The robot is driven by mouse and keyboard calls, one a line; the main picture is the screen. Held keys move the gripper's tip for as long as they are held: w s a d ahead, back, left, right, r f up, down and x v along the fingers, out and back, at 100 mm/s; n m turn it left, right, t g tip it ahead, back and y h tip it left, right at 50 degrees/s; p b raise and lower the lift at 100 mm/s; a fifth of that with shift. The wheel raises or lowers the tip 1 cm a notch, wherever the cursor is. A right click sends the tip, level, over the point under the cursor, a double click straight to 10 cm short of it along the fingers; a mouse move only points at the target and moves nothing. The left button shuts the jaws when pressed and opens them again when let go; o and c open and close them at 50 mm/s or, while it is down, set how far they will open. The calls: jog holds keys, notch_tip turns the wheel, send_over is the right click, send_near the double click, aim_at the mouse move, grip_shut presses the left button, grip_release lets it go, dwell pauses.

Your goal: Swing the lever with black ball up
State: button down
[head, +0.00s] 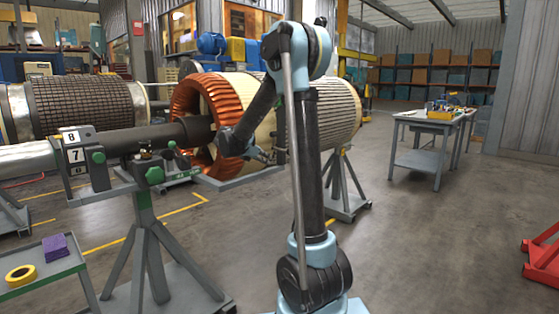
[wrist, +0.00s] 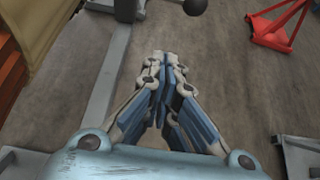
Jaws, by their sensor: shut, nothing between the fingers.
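A black ball (wrist: 194,6) shows at the top edge of the wrist view, beyond my fingertips and a little to their right. A short dark rod joins it on the left, and the rest of the lever is cut off or cannot be made out. My gripper (wrist: 163,58) is shut and empty, its fingers together, apart from the ball in the picture. In the head view my gripper (head: 268,155) is beside the orange-wound stator (head: 190,95), partly hidden by my arm. I cannot make out the black ball in the head view.
A grey shaft (head: 150,137) rests on a green-knobbed stand (head: 145,205) at left. A long grey bar (wrist: 110,75) runs left of my fingers in the wrist view. A red stand (wrist: 278,25) is at upper right. Bare floor lies right of my arm, before a workbench (head: 425,118).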

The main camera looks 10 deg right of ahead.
dwell(0.3)
jog(key=x, duration=1)
jog(key=shift+w+d+r, duration=0.15)
jog(key=shift+r, duration=0.85)
jog(key=shift+w+d+r, duration=0.1)
jog(key=shift+d+r, duration=0.05)
jog(key=shift+r, duration=0.85)
